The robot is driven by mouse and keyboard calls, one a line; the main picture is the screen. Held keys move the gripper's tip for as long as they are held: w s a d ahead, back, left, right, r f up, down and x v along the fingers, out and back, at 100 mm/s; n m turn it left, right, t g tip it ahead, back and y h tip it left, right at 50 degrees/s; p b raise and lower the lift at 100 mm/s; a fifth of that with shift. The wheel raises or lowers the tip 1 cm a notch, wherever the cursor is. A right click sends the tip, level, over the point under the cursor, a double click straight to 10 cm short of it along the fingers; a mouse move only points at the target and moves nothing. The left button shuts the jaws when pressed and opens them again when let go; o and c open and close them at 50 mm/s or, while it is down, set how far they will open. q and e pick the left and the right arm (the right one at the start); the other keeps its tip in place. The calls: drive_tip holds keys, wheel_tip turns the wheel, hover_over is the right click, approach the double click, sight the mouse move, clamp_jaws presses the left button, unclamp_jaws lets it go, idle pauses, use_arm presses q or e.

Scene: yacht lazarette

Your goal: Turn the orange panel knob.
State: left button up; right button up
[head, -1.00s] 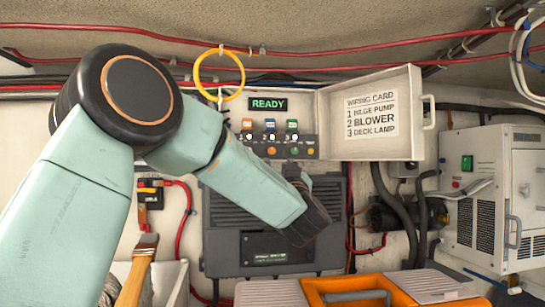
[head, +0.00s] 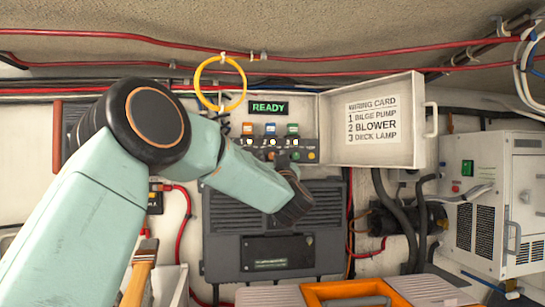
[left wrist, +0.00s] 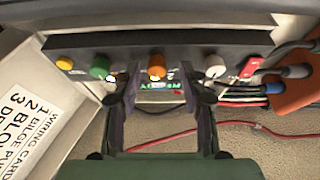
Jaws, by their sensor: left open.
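The orange panel knob (left wrist: 156,72) shows in the left wrist view, in a row on the dark underside of the panel. A green knob (left wrist: 100,67) and a yellow knob (left wrist: 64,62) are to its left, a white knob (left wrist: 215,66) to its right. My left gripper (left wrist: 160,80) is open, its two fingers on either side of the orange knob. I cannot tell whether they touch it. In the head view my left arm reaches up to the switch panel (head: 311,143), and its wrist hides part of the knob row. My right gripper is out of view.
A lit READY sign (head: 268,107) is above the panel. An open white cover with a wiring card (head: 372,122) stands to its right. A yellow ring (head: 199,85) hangs at upper left. A grey ribbed box (head: 325,230) is below; red cables (head: 400,50) run overhead.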

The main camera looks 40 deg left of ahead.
use_arm(q)
drive_tip(key=shift+w, duration=0.15)
drive_tip(key=shift+w+d+f, duration=0.1)
drive_tip(key=shift+w, duration=0.1)
drive_tip(key=shift+c, duration=1.4)
drive_tip(key=shift+s, duration=0.15)
drive_tip(key=c, duration=0.4)
clamp_jaws()
drive_tip(key=shift+n+g, duration=0.3)
drive_tip(key=shift+n, duration=0.3)
drive_tip(key=shift+w+d+r+n+g+y+b, duration=0.1)
drive_tip(key=shift+n+g+y+b, duration=0.2)
drive_tip(key=shift+n+g, duration=1.15)
drive_tip(key=shift+w+a+r+n+g+y+b, duration=0.15)
drive_tip(key=shift+n+g+y, duration=0.25)
drive_tip(key=shift+n, duration=1.95)
drive_tip(key=shift+d+f+n+g+y+b, duration=0.25)
drive_tip(key=shift+n+g, duration=0.7)
drive_tip(key=shift+n, duration=0.95)
drive_tip(key=shift+a+r, duration=0.1)
drive_tip(key=shift+r, duration=0.1)
